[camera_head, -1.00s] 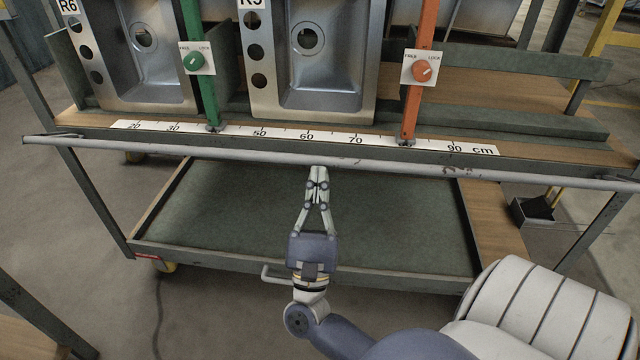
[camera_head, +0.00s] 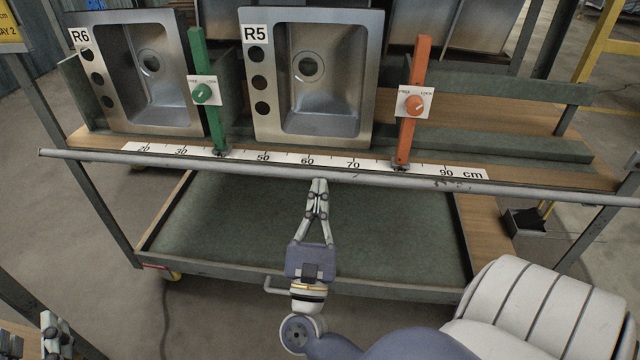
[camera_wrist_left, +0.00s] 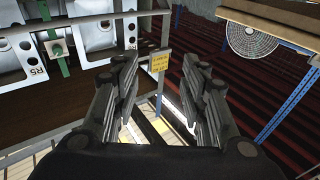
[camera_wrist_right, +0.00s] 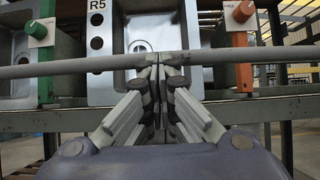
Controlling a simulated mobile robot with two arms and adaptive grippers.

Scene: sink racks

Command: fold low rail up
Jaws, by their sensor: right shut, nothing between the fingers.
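The low rail (camera_head: 200,162) is a grey round bar running across the front of the rack, just below the shelf edge. It also crosses the right wrist view (camera_wrist_right: 60,67). My right gripper (camera_head: 319,182) is shut and empty, its fingertips pointing at the rail's underside near the 60 cm mark. In the right wrist view its tips overlap the rail; I cannot tell if they touch it. My left gripper (camera_wrist_left: 160,62) is open and empty, away from the rail. Only a part of it shows at the lower left of the head view.
Two steel sinks, R6 (camera_head: 153,70) and R5 (camera_head: 312,75), stand on the shelf. A green post (camera_head: 207,115) and an orange post (camera_head: 413,75), both with knobs, stand beside them. A scale strip (camera_head: 285,159) lies along the edge. The lower tray (camera_head: 390,235) is empty.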

